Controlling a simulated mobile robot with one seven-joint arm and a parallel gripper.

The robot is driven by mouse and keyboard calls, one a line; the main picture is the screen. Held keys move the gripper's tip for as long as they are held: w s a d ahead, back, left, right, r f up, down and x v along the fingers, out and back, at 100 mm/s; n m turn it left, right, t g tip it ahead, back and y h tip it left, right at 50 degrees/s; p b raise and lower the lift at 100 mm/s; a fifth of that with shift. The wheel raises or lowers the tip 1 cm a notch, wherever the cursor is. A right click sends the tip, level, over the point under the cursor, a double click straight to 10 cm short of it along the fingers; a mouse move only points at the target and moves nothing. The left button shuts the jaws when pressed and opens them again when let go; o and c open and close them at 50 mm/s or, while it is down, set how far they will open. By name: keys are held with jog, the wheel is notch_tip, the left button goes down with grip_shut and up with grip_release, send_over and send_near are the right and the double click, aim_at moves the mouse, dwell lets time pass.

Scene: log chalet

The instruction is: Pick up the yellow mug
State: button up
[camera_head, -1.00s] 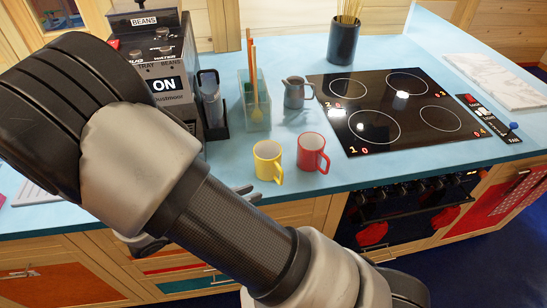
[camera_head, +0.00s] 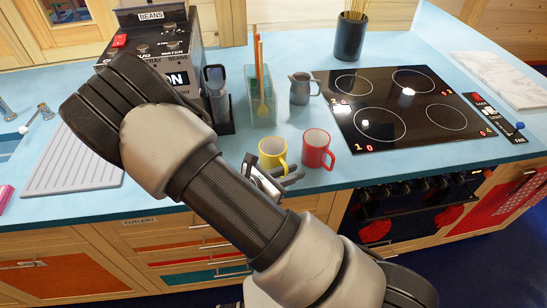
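The yellow mug (camera_head: 273,152) stands upright on the light blue counter, just left of the red mug (camera_head: 318,149). My gripper (camera_head: 289,175) is at the near side of the yellow mug, by the counter's front edge. Its dark fingertips point right and overlap the mug's lower part in the picture. My arm crosses the view and hides part of the gripper. I cannot tell whether the fingers touch the mug or how far apart they are.
A grey pitcher (camera_head: 300,89) and a clear utensil holder (camera_head: 263,105) stand behind the mugs. A coffee machine (camera_head: 162,45) is at the back left. The black cooktop (camera_head: 400,112) lies to the right. A ribbed drainboard (camera_head: 70,168) is at the left.

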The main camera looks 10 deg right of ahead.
jog(key=shift+w+d+f, duration=0.3)
jog(key=shift+d, duration=0.2)
grip_shut()
jog(key=shift+r, duration=0.15)
